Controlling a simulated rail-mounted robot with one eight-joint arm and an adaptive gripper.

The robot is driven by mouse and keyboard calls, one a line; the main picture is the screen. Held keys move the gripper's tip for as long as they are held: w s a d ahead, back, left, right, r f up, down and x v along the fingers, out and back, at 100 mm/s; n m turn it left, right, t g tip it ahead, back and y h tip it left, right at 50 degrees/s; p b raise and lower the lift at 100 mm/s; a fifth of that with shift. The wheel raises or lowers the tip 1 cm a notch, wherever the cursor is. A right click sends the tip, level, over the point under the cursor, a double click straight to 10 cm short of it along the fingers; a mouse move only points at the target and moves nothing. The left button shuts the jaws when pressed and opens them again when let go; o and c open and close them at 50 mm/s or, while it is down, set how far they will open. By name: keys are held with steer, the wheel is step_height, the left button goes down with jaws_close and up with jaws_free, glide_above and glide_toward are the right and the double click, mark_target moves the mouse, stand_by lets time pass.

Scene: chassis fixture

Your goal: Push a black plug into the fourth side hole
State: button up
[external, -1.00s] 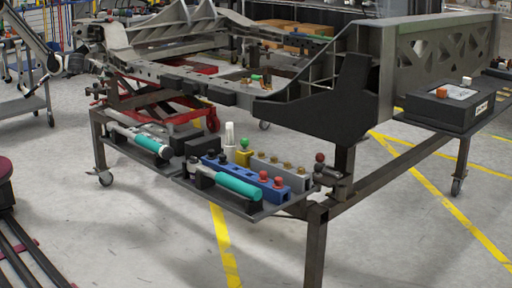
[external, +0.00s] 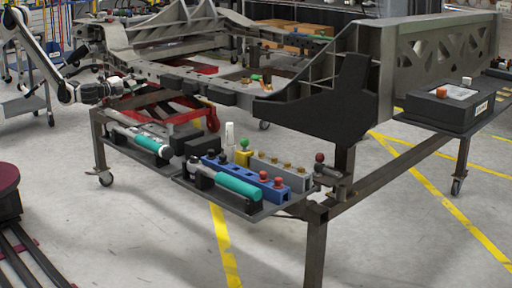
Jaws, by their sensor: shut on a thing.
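My gripper (external: 117,86) is at the left end of the grey chassis (external: 160,73), close against the near side rail. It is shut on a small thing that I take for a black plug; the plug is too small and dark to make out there. The side holes in the rail are small, and I cannot tell which one the gripper faces or whether the plug touches it. Other black plugs (external: 211,154) stand at the left end of a blue rack (external: 249,178) on the shelf below, with red plugs at its right end.
The shelf also holds teal-handled tools (external: 238,186), a grey rack (external: 295,181) and a yellow block (external: 243,158) with a green knob. A black box (external: 440,112) stands at the right. A red lift (external: 190,121) is under the chassis. The front floor is clear.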

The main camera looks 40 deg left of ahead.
mark_target(146, 80)
steer(key=shift+w+d+p, duration=0.2)
steer(key=shift+w+d, duration=0.05)
steer(key=shift+w, duration=1.05)
steer(key=shift+w+d+p, duration=0.15)
steer(key=shift+w+d, duration=0.05)
steer(key=shift+w, duration=1.05)
steer(key=shift+b, duration=0.65)
steer(key=shift+w+d+b, duration=0.15)
steer(key=shift+w+b, duration=0.1)
steer(key=shift+w, duration=0.55)
steer(key=shift+w+d+b, duration=0.1)
steer(key=shift+w+b, duration=0.15)
steer(key=shift+w, duration=0.55)
stand_by(0.4)
steer(key=o, duration=0.9)
steer(key=shift+c, duration=0.2)
steer(key=shift+s+a+b, duration=0.2)
steer(key=shift+s+a, duration=0.05)
steer(key=shift+s, duration=1.2)
steer(key=shift+s+a+b, duration=0.15)
steer(key=shift+s+a, duration=0.1)
steer(key=shift+s, duration=1.25)
steer(key=shift+s+a+b, duration=0.2)
steer(key=shift+s+a, duration=0.05)
steer(key=shift+s, duration=1.2)
